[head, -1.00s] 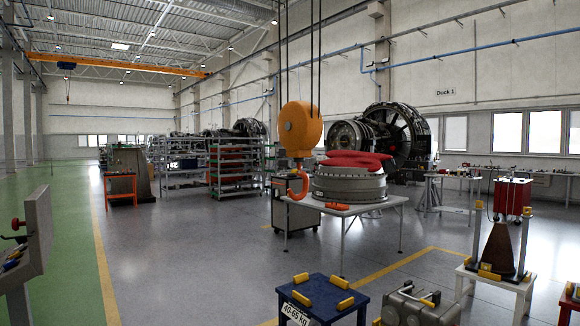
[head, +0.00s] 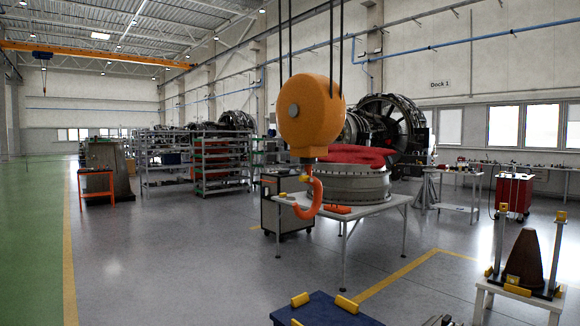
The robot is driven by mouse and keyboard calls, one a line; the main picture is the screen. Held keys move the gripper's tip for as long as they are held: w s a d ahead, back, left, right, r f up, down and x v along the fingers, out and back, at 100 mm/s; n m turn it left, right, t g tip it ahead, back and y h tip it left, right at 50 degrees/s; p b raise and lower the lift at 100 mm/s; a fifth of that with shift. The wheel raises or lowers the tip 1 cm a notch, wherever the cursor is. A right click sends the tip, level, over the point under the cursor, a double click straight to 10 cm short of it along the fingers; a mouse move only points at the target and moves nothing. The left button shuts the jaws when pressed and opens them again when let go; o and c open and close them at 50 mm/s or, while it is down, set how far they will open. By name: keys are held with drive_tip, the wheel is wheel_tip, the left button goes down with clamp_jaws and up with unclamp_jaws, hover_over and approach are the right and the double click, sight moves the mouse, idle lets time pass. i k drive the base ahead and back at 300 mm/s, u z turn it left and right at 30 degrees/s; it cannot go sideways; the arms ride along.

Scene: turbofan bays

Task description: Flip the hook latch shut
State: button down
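An orange crane hook (head: 315,198) hangs in the head view below a large yellow-orange hook block (head: 310,112), held up by dark cables. A small yellow piece, which looks like the latch (head: 304,179), sits at the top of the hook near its mouth. It is too small to tell whether it is open or shut. The hook hangs in front of a white table (head: 370,208). My gripper is not in view.
A ringed metal engine part (head: 345,186) with a red cover (head: 350,155) stands on the table behind the hook. A blue table (head: 325,312) is at the bottom. A white stand (head: 515,300) with a brown cone is at lower right. Open floor (head: 190,245) lies to the left.

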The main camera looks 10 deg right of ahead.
sight(304, 177)
drive_tip(key=i, duration=0.95)
drive_tip(key=z, duration=1.3)
